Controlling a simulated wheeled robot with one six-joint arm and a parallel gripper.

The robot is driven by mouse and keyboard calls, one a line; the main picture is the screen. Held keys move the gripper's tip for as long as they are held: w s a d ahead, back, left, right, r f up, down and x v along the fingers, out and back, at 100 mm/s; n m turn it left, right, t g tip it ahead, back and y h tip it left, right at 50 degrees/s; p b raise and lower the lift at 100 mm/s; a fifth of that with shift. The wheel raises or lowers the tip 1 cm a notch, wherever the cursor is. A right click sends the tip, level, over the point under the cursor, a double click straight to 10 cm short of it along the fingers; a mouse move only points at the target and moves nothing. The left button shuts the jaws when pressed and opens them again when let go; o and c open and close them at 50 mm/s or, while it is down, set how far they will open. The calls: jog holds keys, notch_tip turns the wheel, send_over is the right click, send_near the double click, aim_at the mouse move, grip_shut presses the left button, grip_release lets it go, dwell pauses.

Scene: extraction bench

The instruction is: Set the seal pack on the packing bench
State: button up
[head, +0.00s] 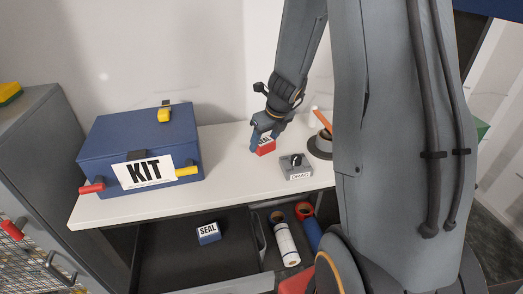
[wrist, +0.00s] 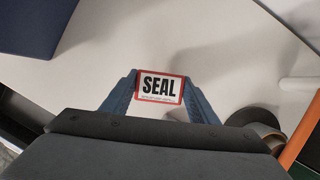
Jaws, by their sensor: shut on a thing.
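My gripper (head: 262,136) is shut on a red seal pack (head: 266,148) over the white bench top (head: 235,178). In the wrist view the seal pack (wrist: 160,88) sits between the two blue fingertips, with its white SEAL label and red border facing the camera. I cannot tell whether the pack touches the bench top or is just above it. A second pack labelled SEAL, blue and white (head: 208,233), lies in the dark open drawer (head: 160,255) below.
A blue KIT box (head: 100,145) stands on the left of the bench. A small grey labelled box (head: 296,168) and a round grey holder (head: 320,147) stand right of my gripper. Rolls (head: 286,242) lie in the lower compartment. Bench top between KIT box and gripper is clear.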

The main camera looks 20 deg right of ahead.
aim_at(264, 148)
jog(key=shift+f+b, duration=0.55)
jog(key=shift+f, duration=0.9)
jog(key=shift+f, duration=0.15)
jog(key=o, duration=1.1)
jog(key=shift+c, duration=0.2)
